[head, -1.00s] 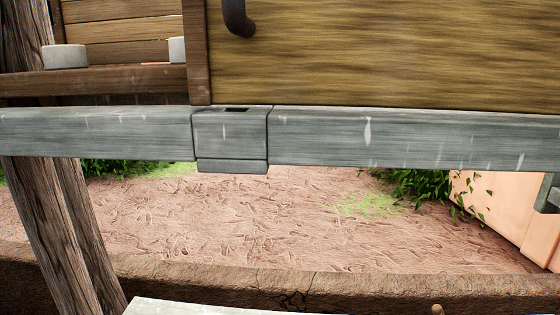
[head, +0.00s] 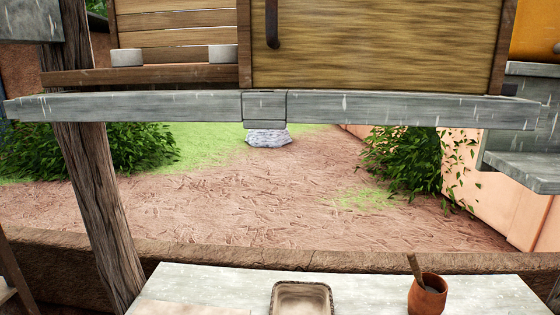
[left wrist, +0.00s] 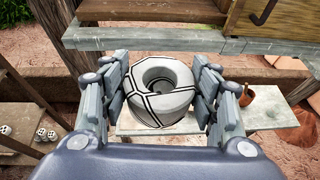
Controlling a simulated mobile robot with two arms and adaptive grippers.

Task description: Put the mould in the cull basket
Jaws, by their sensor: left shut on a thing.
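The mould (left wrist: 178,106) is a pale, round, thick-walled piece with a central hollow and dark bands around it. It shows in the left wrist view, between the fingers of my left gripper (left wrist: 163,95), which is shut on it. The mould is over the pale bench in that picture, and its underside is hidden. The head view shows neither the mould nor a gripper. I cannot make out a cull basket in either view.
In the head view a pale bench (head: 210,288) stands low in front, with a shallow rimmed tray (head: 302,298) and a clay pot with a stick (head: 428,296). A grey shelf (head: 170,106) bears a wooden cabinet (head: 380,45). A wooden post (head: 95,190) stands at left. Dice-like blocks (left wrist: 42,134) lie at lower left in the wrist view.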

